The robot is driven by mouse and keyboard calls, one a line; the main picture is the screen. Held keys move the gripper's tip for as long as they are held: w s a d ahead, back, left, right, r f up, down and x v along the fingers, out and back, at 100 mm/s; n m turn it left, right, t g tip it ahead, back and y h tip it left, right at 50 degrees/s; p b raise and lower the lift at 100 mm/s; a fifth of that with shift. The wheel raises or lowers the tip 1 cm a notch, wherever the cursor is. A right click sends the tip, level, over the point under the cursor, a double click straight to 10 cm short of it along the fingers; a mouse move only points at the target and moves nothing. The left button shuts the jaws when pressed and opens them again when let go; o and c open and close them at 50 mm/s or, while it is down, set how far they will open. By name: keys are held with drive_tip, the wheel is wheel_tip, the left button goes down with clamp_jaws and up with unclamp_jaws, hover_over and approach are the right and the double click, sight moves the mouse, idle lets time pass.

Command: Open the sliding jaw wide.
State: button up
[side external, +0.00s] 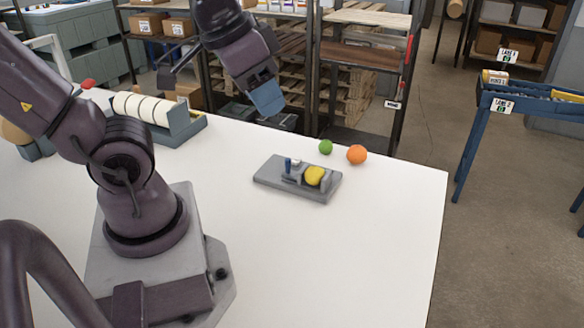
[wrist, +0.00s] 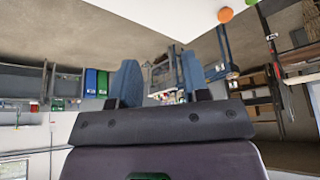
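A grey clamp-like fixture (side external: 268,180) lies on the white table, with a low base plate and upright jaw parts. A small blue upright piece (side external: 288,165) stands on its left part. I cannot tell for sure which part is the sliding jaw. A round yellow thing (side external: 315,176) sits between the fixture's upright parts. My gripper (side external: 268,108) is up in the air behind and above the fixture, apart from it. In the wrist view my gripper (wrist: 160,75) shows two blue fingers spread apart with nothing between them. The fixture is not in the wrist view.
A green ball (side external: 326,147) and an orange ball (side external: 357,154) lie behind the fixture. A grey rack holding white rolls (side external: 150,108) stands at the table's back left. The white table (side external: 375,240) is clear in front and to the right of the fixture. Shelving stands behind.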

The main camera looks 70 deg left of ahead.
drive_tip(key=w+a+f+n+g, duration=0.35)
drive_tip(key=w+a+f, duration=0.2)
drive_tip(key=a, duration=0.35)
drive_tip(key=n+g, duration=0.1)
drive_tip(key=n, duration=0.1)
approach(288, 159)
wheel_tip(288, 159, down, 11)
drive_tip(key=shift+w+a+f, duration=0.15)
clamp_jaws()
drive_tip(key=shift+s+a, duration=1.65)
